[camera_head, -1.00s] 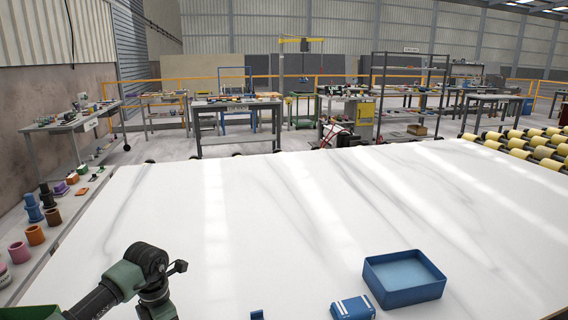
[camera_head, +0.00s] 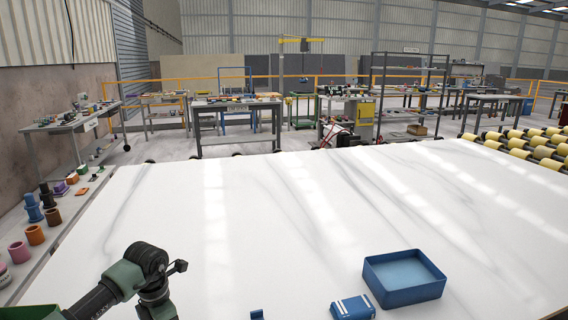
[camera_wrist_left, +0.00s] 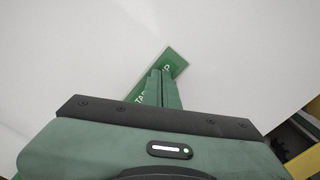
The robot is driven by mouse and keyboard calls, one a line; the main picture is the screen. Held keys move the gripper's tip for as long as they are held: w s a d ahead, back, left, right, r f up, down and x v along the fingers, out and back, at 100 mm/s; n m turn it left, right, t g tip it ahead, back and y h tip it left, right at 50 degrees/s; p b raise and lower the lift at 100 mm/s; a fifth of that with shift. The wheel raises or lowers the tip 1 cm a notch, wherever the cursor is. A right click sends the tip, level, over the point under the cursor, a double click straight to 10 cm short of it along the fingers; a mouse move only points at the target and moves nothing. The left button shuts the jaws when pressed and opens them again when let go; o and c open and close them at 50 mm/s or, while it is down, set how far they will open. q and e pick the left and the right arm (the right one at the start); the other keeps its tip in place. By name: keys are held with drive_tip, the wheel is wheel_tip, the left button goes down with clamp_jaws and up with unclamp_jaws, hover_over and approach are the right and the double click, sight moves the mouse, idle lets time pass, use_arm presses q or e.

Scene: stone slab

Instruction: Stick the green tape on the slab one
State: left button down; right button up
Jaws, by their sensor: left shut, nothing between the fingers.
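The white marble slab (camera_head: 300,215) fills the front of the head view. In the left wrist view a flat green tape (camera_wrist_left: 173,64) with white lettering lies on the white slab surface (camera_wrist_left: 80,60). My left gripper (camera_wrist_left: 163,75) is shut and empty, its fingers in front of the middle of the tape and hiding part of it; I cannot tell whether they touch it. In the head view my left arm reaches down at the lower left, and its gripper is below the picture. My right gripper is in neither view.
A blue open tray (camera_head: 404,278) stands on the slab at the lower right, with a blue box (camera_head: 353,308) beside it and a small blue piece (camera_head: 257,314) further left. Coloured cylinders (camera_head: 35,235) line the left ledge. The slab's middle is clear.

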use_arm(q)
drive_tip(key=shift+s+f, duration=0.2)
idle(0.3)
drive_tip(key=shift+w+r+p, duration=0.15)
drive_tip(key=shift+r+p, duration=0.6)
drive_tip(key=shift+r, duration=0.2)
drive_tip(key=shift+r+p, duration=1.55)
drive_tip(key=shift+r, duration=1.1)
